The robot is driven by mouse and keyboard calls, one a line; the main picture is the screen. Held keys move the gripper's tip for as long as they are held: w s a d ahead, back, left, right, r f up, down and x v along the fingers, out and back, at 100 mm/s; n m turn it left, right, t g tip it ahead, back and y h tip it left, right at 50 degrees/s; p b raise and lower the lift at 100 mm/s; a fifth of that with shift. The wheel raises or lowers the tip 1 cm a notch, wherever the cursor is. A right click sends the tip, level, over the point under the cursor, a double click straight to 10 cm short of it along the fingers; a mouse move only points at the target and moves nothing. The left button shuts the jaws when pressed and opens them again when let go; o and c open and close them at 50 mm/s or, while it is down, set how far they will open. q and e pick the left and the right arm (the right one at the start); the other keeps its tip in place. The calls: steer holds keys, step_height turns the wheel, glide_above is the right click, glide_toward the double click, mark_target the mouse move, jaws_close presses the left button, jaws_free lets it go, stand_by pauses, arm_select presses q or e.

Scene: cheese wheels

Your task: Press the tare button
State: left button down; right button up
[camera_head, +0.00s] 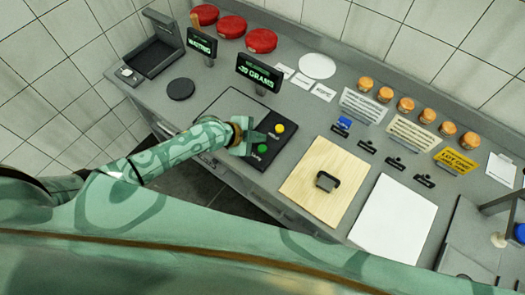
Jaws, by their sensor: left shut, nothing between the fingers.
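A dark scale (218,110) lies on the grey counter, with a yellow button (278,129) and a green button (262,149) on its right part. Their small labels are too small to read, so I cannot tell which is the tare button. A display (259,72) behind the scale reads about "-20 GRAMS". My left gripper (259,137) is shut and empty. It reaches in from the left over the scale, with its tip close to both buttons. I cannot tell whether it touches either one. My right gripper is not in view.
A wooden board (325,180) with a dark handled item (327,181) lies right of the scale, beside a white sheet (393,223). Red cheese wheels (262,41) and several small jars (405,104) line the back. A "WAITING" display (202,42) stands at the back left.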

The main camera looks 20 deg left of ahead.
mark_target(259, 150)
arm_select(q)
steer(key=shift+f+b, duration=1.2)
steer(key=shift+f, duration=0.5)
stand_by(0.6)
steer(key=shift+f+b, duration=0.35)
steer(key=shift+b, duration=0.05)
steer(key=shift+f+b, duration=0.4)
stand_by(0.5)
stand_by(0.3)
steer(key=shift+r+p, duration=0.7)
steer(key=shift+r, duration=0.1)
steer(key=shift+r, duration=0.15)
step_height(259, 150, up, 5)
steer(key=p, duration=0.4)
